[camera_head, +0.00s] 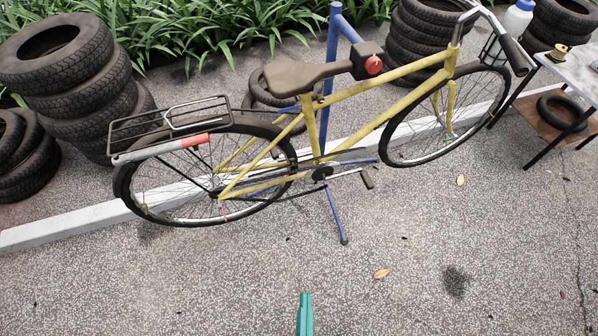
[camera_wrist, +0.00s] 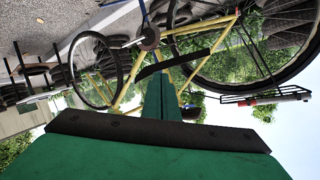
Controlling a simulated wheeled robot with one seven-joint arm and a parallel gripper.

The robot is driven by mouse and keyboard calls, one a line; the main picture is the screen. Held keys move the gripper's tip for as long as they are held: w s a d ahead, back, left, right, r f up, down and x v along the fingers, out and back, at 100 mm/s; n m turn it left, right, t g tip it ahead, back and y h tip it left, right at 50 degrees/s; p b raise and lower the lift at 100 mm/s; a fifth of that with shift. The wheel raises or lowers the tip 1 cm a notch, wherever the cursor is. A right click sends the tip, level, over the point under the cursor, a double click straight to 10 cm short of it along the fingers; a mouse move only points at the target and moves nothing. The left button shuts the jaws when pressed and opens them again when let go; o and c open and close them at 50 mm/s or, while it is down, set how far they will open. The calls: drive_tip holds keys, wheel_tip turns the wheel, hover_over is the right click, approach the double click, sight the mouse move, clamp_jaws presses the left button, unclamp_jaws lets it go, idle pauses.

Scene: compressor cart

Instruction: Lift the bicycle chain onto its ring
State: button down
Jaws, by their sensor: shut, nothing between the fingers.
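The yellow bicycle (camera_head: 383,110) stands upright on the pavement, its rear wheel at left. The dark crank and chainring area (camera_head: 321,173) is at its lower middle. A thin dark chain (camera_head: 268,199) runs between there and the rear hub; whether it sits on the ring's teeth is too small to tell. My teal gripper (camera_head: 305,305) is shut and empty at the bottom edge, apart from the bicycle. In the wrist view, turned upside down, my green fingers (camera_wrist: 160,88) point toward the crank (camera_wrist: 149,38).
A blue stand (camera_head: 336,215) is below the frame. Tyre stacks (camera_head: 70,75) stand at left and behind. A kerb (camera_head: 60,231) runs behind the bicycle.

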drive_tip(key=w+d+f+m+g, duration=0.1)
drive_tip(key=w+d+f+m, duration=0.1)
drive_tip(key=w+f+m, duration=0.55)
drive_tip(key=m+t+y, duration=0.2)
drive_tip(key=m+y, duration=0.3)
drive_tip(key=m, duration=1.5)
approach(291, 172)
drive_tip(key=w+f, duration=0.4)
drive_tip(key=w, duration=0.1)
drive_tip(key=shift+w+d+r, duration=0.15)
drive_tip(key=shift+w+r, duration=0.4)
